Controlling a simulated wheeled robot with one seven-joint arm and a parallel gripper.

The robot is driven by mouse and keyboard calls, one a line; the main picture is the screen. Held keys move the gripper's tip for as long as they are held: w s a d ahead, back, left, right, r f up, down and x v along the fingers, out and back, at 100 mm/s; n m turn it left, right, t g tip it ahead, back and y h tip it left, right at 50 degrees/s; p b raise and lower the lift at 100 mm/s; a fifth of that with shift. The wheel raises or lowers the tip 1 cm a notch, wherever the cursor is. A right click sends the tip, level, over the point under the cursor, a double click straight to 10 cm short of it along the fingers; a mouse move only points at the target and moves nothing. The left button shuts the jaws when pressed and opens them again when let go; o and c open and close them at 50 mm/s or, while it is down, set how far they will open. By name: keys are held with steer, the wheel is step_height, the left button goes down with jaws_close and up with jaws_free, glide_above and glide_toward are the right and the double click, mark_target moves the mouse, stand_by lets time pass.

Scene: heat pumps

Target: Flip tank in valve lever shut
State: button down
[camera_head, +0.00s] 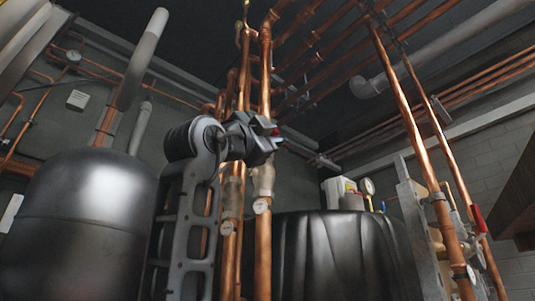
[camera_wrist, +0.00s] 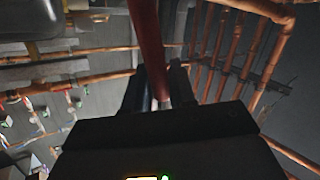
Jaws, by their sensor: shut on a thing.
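A red valve lever (camera_wrist: 147,35) runs down from the top of the wrist view, between the two dark fingers of my gripper (camera_wrist: 158,88). The fingers are closed on it, one on each side. Its pivot and valve body are not clear in this view. In the head view my gripper (camera_head: 272,138) is in front of the vertical copper pipes, with a small bit of red at its tip. Most of the lever is hidden there. I cannot read a label that names this valve.
A dark rounded tank (camera_head: 85,225) stands at the left, and a wide black ribbed tank (camera_head: 340,255) behind my arm. Copper pipes (camera_head: 263,245) with round tags rise close to my gripper. Another red lever (camera_head: 478,218) is at the far right. Pipes cross overhead.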

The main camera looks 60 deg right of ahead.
steer(key=shift+s+a+f+m+g+y+b, duration=0.1)
steer(key=shift+f+m+g+b, duration=0.45)
steer(key=shift+m+g, duration=0.45)
steer(key=shift+s+d+f+m+g+y+b, duration=0.1)
steer(key=shift+f+m+g+b, duration=0.45)
steer(key=shift+m, duration=0.65)
steer(key=shift+s+a+f+m+g+y+b, duration=0.1)
steer(key=shift+f+m+g+b, duration=0.2)
steer(key=shift+f+m+g, duration=0.6)
steer(key=shift+r+m, duration=0.1)
steer(key=shift+m, duration=0.2)
steer(key=c, duration=1.1)
jaws_free()
steer(key=shift+r, duration=0.1)
steer(key=v, duration=0.7)
steer(key=shift+a+f+b, duration=0.25)
steer(key=shift+a+b, duration=0.1)
steer(key=shift+b, duration=0.1)
steer(key=shift+w, duration=0.15)
